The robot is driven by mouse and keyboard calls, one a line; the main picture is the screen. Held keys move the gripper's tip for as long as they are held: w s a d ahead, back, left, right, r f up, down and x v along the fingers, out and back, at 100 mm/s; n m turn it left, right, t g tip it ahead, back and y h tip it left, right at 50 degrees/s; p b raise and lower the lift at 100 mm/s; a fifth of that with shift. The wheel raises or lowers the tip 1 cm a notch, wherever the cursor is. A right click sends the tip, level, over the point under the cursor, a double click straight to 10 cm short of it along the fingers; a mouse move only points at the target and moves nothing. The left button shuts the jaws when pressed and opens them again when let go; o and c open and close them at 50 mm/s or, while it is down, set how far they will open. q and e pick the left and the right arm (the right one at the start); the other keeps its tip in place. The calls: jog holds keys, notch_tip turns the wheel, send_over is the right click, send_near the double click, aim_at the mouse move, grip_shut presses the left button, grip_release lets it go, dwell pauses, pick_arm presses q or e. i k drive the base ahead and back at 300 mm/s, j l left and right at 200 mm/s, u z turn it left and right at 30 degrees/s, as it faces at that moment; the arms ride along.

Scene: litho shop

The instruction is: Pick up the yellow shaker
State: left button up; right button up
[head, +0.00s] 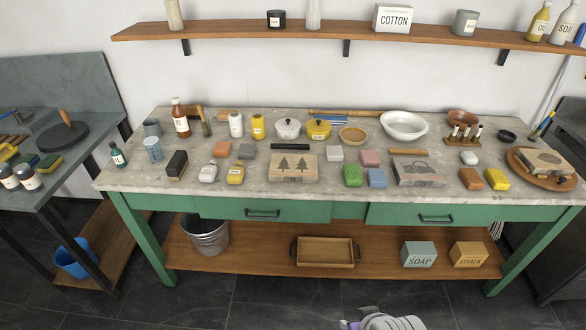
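A small upright yellow shaker (258,127) with a pale label stands on the stone worktop, left of centre toward the back. A taller white shaker (236,125) stands just to its left. A grey and purple part of what looks like my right gripper (383,322) shows at the bottom edge, low in front of the bench and far from the yellow shaker. Its fingers are cut off by the frame, so I cannot tell whether it is open or shut. My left gripper is not in view.
The green bench's worktop (130,184) is crowded. A white lidded pot (288,129) and a yellow lidded pot (318,129) stand right of the shaker; a brown bottle (180,119) stands left. A wooden shelf (350,37) runs above.

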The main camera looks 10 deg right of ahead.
aim_at(258, 120)
jog(key=i+j, duration=0.25)
jog(key=i, duration=0.25)
jog(key=i+j+z, duration=0.2)
jog(key=z, duration=0.25)
jog(key=i+j+z, duration=0.45)
jog(key=k+l, duration=0.1)
